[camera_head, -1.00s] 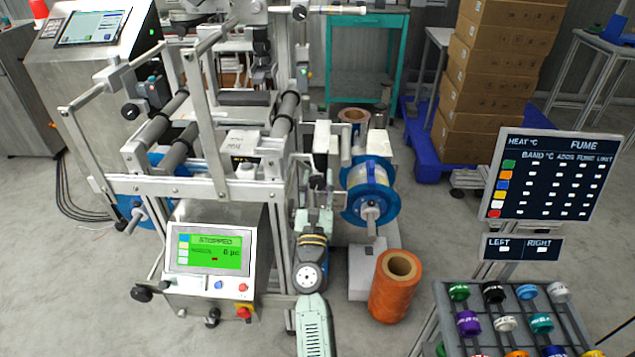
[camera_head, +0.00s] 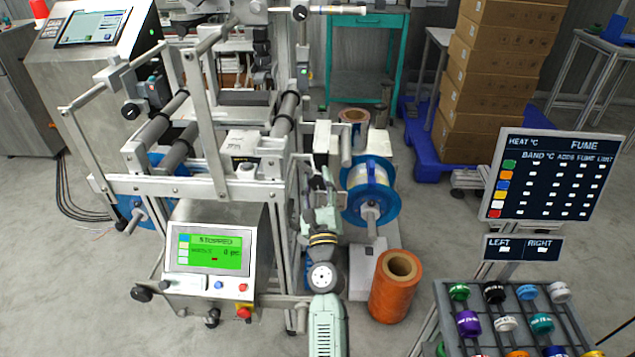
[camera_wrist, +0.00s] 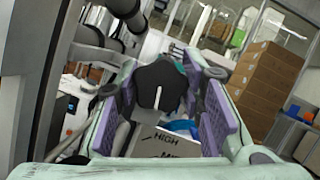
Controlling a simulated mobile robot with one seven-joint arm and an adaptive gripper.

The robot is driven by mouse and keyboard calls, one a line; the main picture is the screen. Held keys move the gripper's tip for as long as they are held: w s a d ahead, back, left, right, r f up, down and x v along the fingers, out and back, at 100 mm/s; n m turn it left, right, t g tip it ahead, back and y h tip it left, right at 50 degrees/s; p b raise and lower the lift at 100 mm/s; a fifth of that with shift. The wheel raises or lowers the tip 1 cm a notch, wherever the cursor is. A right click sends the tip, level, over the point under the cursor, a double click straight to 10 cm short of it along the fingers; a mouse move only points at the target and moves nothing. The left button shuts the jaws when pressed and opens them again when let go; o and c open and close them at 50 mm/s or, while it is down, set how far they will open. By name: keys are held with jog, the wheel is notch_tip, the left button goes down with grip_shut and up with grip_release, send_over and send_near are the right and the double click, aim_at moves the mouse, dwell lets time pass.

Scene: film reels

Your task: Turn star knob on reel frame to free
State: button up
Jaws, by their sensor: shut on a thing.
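The star knob (camera_wrist: 158,82) is black with a white pointer line that runs downward in the wrist view. A pale label plate (camera_wrist: 165,142) below it reads "HIGH", with another word cut off under that. My gripper (camera_wrist: 162,92) has its purple-padded fingers on either side of the knob and is shut on it. In the head view my gripper (camera_head: 320,188) is at the right side of the reel frame (camera_head: 212,187). The knob is hidden there by the gripper and frame parts.
A blue-flanged reel (camera_head: 371,190) stands just right of my gripper. An orange roll (camera_head: 397,287) is on the floor in front of it. The frame's control box (camera_head: 210,250) reads "STOPPED", left of my arm. Stacked cartons (camera_head: 500,80) stand behind on the right.

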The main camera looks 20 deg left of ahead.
jog(key=o, duration=1.2)
jog(key=shift+s, duration=0.1)
jog(key=shift+v, duration=3.7)
